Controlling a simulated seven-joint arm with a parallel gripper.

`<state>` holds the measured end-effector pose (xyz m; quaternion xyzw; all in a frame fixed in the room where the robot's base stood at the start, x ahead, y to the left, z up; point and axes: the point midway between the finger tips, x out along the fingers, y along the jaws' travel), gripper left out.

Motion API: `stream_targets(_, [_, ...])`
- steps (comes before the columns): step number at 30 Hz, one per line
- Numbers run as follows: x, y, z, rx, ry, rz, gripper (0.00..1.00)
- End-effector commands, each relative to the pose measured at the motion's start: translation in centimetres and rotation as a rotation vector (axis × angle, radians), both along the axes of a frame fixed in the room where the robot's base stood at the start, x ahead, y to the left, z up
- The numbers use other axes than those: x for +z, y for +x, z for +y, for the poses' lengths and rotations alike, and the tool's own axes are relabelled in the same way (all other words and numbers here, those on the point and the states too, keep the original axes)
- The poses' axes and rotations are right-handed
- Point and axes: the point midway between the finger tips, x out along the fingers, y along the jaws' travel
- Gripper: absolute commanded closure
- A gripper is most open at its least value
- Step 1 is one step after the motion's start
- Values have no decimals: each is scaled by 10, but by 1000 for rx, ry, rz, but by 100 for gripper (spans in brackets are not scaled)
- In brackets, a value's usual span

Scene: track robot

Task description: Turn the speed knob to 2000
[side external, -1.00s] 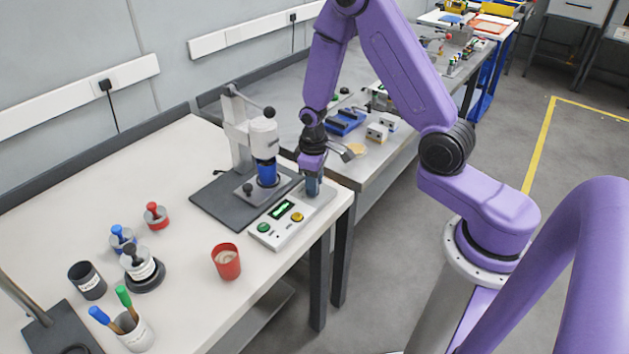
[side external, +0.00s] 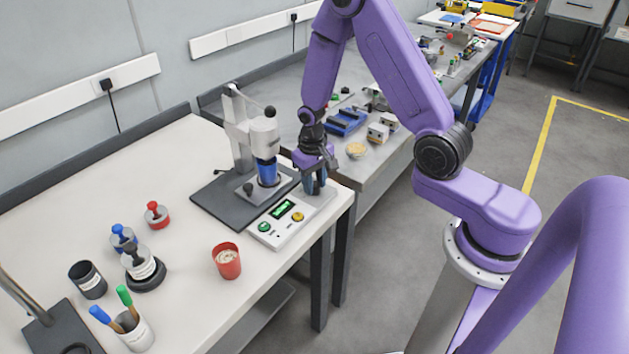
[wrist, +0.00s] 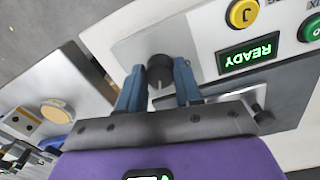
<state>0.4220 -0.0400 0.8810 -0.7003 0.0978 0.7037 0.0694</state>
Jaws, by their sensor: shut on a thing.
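The control panel (side external: 273,231) lies near the front right edge of the white bench, with a green display (side external: 282,209), a green button (side external: 264,227) and a yellow button (side external: 298,217). My gripper (side external: 314,190) is at the panel's far right end. In the wrist view, the black speed knob (wrist: 160,70) sits between the two blue fingers of my gripper (wrist: 160,82), which is shut on it. The display (wrist: 248,54) there reads READY, upside down. The side view hides the knob behind the fingers. No number can be read around the knob.
A mixer stand (side external: 240,130) with a blue part stands on a dark mat (side external: 215,200) just left of my gripper. A red cup (side external: 227,262) is in front of the panel. A grey bench (side external: 375,170) adjoins on the right.

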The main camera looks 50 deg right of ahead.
Motion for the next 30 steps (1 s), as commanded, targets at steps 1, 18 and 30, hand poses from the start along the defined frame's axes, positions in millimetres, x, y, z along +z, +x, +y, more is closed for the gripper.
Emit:
stream_targets(1, [1, 0, 0, -3, -1, 1, 96])
stream_targets(18, [0, 0, 0, -4, 0, 1, 40])
stream_targets(30, [17, 1, 0, -5, -1, -4, 40])
